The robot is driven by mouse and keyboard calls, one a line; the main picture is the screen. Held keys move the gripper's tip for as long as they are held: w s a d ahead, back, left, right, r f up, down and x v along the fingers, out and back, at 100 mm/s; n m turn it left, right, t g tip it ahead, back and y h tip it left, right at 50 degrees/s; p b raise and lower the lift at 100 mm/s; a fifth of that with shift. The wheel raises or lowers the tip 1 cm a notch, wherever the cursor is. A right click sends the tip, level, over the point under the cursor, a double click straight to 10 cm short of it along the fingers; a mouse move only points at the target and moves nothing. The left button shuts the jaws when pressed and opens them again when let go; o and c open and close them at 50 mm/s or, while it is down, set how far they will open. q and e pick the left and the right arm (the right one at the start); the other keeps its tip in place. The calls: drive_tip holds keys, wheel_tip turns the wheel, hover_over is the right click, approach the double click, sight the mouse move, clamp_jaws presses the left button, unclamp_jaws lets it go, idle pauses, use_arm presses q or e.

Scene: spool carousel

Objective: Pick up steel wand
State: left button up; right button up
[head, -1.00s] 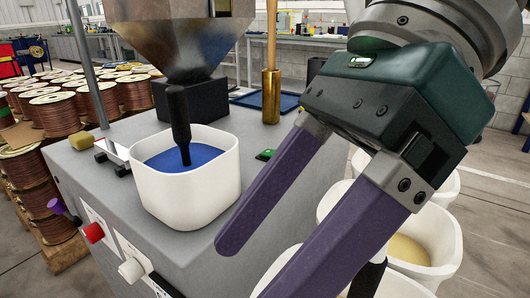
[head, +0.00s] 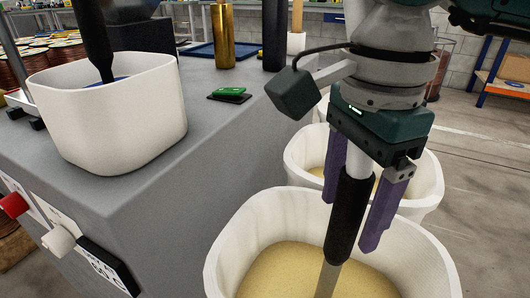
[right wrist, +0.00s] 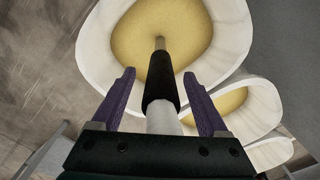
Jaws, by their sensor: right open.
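The steel wand has a black grip (head: 348,215) and a bare metal shaft below it. It stands tilted in the front white bin (head: 225,240), its lower end in or behind yellowish granules. My right gripper (head: 349,222) is above that bin, pointing down and open, with one purple finger on each side of the wand. In the right wrist view the grip (right wrist: 162,90) runs between the open fingers (right wrist: 161,88), with visible gaps on both sides. The wand's top end is hidden by the gripper in the head view. My left gripper is not in view.
A white tub (head: 120,125) with blue contents and a black-handled tool stands on the grey bench (head: 215,140) at left. A green-and-black item (head: 230,93), a brass cylinder (head: 223,38) and a blue tray (head: 205,48) are behind. More white bins (head: 430,180) stand behind the front one.

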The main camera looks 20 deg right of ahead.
drive_tip(key=shift+f, duration=0.95)
drive_tip(key=shift+c, duration=0.3)
clamp_jaws()
drive_tip(key=shift+r, duration=0.1)
